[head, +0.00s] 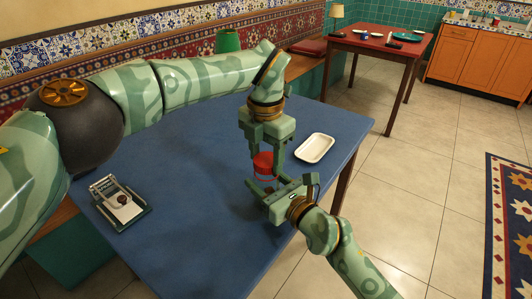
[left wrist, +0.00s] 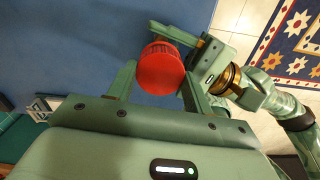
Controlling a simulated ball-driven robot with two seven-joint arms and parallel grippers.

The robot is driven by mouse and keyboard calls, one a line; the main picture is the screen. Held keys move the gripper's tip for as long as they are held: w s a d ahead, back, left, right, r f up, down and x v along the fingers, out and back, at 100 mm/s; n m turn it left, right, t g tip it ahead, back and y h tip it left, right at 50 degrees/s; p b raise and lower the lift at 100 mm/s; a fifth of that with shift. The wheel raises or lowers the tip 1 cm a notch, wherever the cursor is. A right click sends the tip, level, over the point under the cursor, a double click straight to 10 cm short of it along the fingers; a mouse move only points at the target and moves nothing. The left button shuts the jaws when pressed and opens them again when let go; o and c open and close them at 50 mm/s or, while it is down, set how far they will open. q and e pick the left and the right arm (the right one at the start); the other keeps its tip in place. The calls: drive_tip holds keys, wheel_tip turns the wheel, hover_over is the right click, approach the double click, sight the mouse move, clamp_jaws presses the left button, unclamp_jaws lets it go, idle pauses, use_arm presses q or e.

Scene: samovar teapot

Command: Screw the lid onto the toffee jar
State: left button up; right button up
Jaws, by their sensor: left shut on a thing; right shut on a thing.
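The red lid (head: 263,160) is between the fingers of my left gripper (head: 265,152), which points down from above and is shut on it. The left wrist view shows the round ribbed red lid (left wrist: 160,70) between the two fingertips. My right gripper (head: 262,186) comes in from the front right, just below the lid, and is shut on the toffee jar. The jar is mostly hidden by the fingers and the lid, so I cannot tell whether lid and jar touch. My right gripper (left wrist: 190,44) also shows behind the lid in the left wrist view.
A white rectangular dish (head: 315,148) lies on the blue table (head: 190,165) right of my grippers. A small device on a dark base (head: 120,205) sits at the table's left. The middle of the table is clear. A red table (head: 375,42) stands farther back.

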use_arm(q)
drive_tip(key=shift+f, duration=0.6)
use_arm(e)
clamp_jaws()
use_arm(q)
drive_tip(key=m, duration=0.5)
drive_tip(key=shift+m, duration=0.3)
drive_tip(key=m, duration=0.6)
drive_tip(key=shift+w, duration=0.1)
drive_tip(key=m, duration=1.5)
drive_tip(key=shift+w+m, duration=0.1)
drive_tip(key=shift+m, duration=0.2)
